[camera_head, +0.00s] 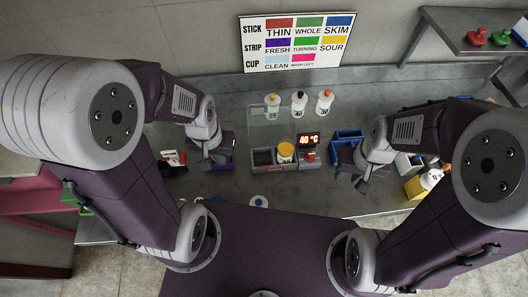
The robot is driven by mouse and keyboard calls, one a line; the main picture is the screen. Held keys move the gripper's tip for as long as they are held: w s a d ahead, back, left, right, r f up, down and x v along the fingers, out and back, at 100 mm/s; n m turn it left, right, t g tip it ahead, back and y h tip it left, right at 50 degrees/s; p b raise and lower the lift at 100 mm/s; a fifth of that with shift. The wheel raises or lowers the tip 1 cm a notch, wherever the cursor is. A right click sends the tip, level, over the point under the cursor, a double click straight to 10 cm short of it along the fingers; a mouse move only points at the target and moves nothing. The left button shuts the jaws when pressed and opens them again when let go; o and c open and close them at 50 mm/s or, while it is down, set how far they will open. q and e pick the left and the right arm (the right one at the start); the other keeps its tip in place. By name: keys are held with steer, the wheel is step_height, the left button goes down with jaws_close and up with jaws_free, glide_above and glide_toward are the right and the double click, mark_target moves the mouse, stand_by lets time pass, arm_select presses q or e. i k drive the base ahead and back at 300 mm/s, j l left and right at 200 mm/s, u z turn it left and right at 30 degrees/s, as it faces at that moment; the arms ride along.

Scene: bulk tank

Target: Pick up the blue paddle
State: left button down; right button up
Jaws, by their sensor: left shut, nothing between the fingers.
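A blue item (521,31) stands at the right end of the raised shelf at the upper right, cut by the picture's edge. It is in line with a red and a green piece, and I cannot tell for sure that it is the paddle. My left gripper (207,163) is shut and empty over the left part of the counter, beside a dark purple box. My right gripper (363,184) is over the counter's front right part, well apart from the shelf. Its fingers are too small and dark to tell whether they are open.
The shelf (462,46) also holds a red piece (476,37) and a green piece (501,38). A sign hangs behind.

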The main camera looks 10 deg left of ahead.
mark_target(415, 159)
steer(key=l+z, duration=0.1)
steer(key=z, duration=1.4)
steer(key=i+l+u, duration=0.45)
steer(key=u, duration=0.15)
steer(key=i+l+u, duration=0.3)
steer(key=l, duration=0.2)
steer(key=l+u, duration=0.3)
steer(key=i+l+u, duration=0.1)
steer(key=l+u, duration=0.15)
steer(key=l, duration=0.25)
steer(key=l+u, duration=0.6)
steer(key=l, duration=0.3)
steer(key=i, duration=0.05)
